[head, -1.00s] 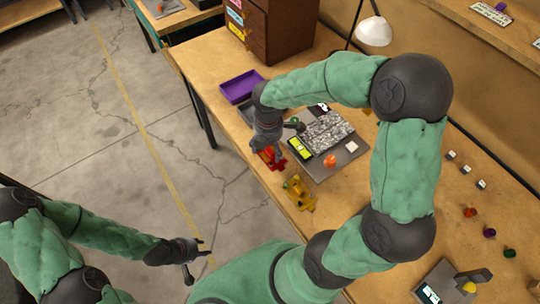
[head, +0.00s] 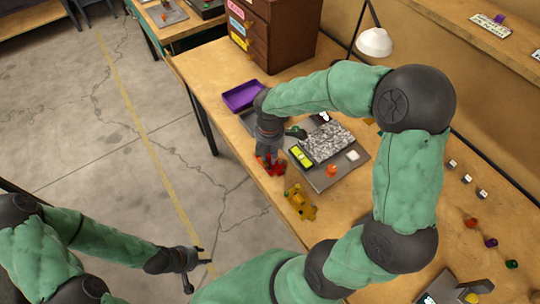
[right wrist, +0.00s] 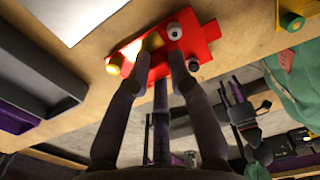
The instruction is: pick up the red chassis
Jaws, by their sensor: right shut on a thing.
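The red chassis (head: 277,170) lies near the front edge of the long workbench in the head view, partly hidden by my right gripper. My right gripper (head: 269,161) points down at it and is shut on it.
A yellow chassis (head: 299,203) lies nearby on the bench (head: 225,62). A grey board (head: 328,183) with a speckled panel, an orange piece (head: 331,170) and a white block is beside the gripper. A purple tray (head: 238,104), drawers (head: 278,40) and a lamp (head: 374,42) stand farther back.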

